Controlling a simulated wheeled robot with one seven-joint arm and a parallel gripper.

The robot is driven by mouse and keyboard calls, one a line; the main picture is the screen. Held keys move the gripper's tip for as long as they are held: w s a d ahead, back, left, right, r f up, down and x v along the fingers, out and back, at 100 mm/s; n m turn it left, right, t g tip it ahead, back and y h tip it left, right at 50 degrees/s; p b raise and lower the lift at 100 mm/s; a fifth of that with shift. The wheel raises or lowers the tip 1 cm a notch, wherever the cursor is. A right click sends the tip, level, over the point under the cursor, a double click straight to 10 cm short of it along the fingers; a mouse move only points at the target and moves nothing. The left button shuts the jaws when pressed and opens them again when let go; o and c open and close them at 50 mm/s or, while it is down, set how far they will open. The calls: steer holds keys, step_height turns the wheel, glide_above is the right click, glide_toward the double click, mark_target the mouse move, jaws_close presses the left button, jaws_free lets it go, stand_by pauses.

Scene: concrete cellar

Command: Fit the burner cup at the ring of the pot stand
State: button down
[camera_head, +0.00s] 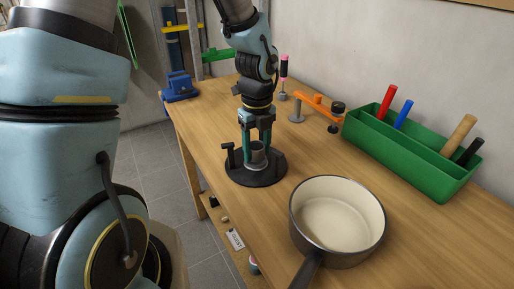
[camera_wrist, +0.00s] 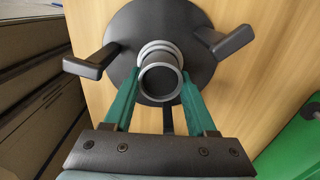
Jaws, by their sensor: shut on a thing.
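The burner cup (camera_head: 257,157) is a small grey open cylinder, and my gripper (camera_head: 257,147) is shut on it with a green finger on each side. In the wrist view the cup's round mouth (camera_wrist: 160,80) faces me between the fingers. The pot stand (camera_head: 268,179) is a round black plate with upright black arms, on the bench directly under the gripper. Its pale grey ring (camera_wrist: 157,44) shows just beyond the cup in the wrist view, partly covered by it. The cup's lower end is hidden, so I cannot tell whether it touches the ring.
A cream-lined saucepan (camera_head: 335,222) stands close at the front right, its handle towards me. A green tool box (camera_head: 400,158) with several coloured handles is at the right. An orange tool (camera_head: 312,102) and a blue vise (camera_head: 180,88) stand farther back. Bare bench lies right of the stand.

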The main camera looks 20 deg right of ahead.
steer(key=shift+f, duration=0.45)
stand_by(0.5)
steer(key=shift+r+p, duration=0.45)
steer(key=shift+p, duration=0.05)
stand_by(0.3)
